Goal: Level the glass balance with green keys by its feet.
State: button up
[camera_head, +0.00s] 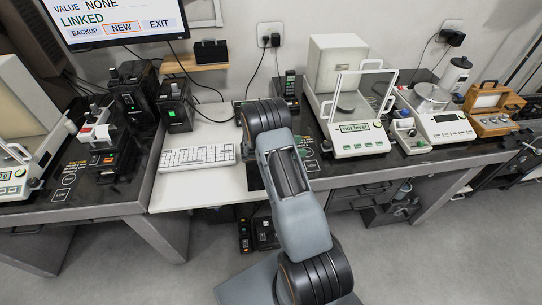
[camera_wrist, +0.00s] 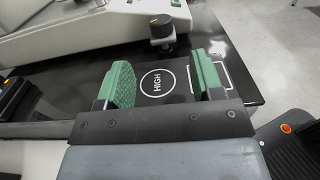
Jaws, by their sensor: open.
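The glass balance (camera_head: 361,139) stands on the middle-right table, with a framed glass shield, a round pan and small green keys along its front. Its display shows small text that I cannot read surely. In the wrist view a white balance body (camera_wrist: 75,38) fills the top left. A black foot knob (camera_wrist: 161,27) with a yellow dot sits at its corner. My gripper (camera_wrist: 163,82) is open and empty, its green-padded fingers apart over the black table top, short of the knob. A white circle marked HIGH (camera_wrist: 157,82) lies between the fingers. My arm partly hides the gripper in the head view.
A second balance (camera_head: 432,103) and a wooden weight box (camera_head: 490,101) stand to the right. A keyboard (camera_head: 197,156) lies on the white middle table. Another balance (camera_head: 20,165) stands at far left. A monitor (camera_head: 115,20) reads LINKED.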

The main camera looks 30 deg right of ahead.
jog(key=s+a+r+m+t+y+p, duration=0.1)
jog(key=s+a+r+m+t+y, duration=0.1)
jog(key=s+a+r+m+y, duration=0.2)
jog(key=s+a+r+m+t+y+p, duration=0.1)
jog(key=s+a+r+m+t+y, duration=0.2)
jog(key=s+a+r+m+y, duration=0.2)
jog(key=shift+s+a+r+m+y, duration=0.35)
jog(key=shift+a+r+y, duration=1.15)
jog(key=shift+a+r, duration=2.1)
jog(key=shift+a+f, duration=0.6)
jog(key=shift+f, duration=0.05)
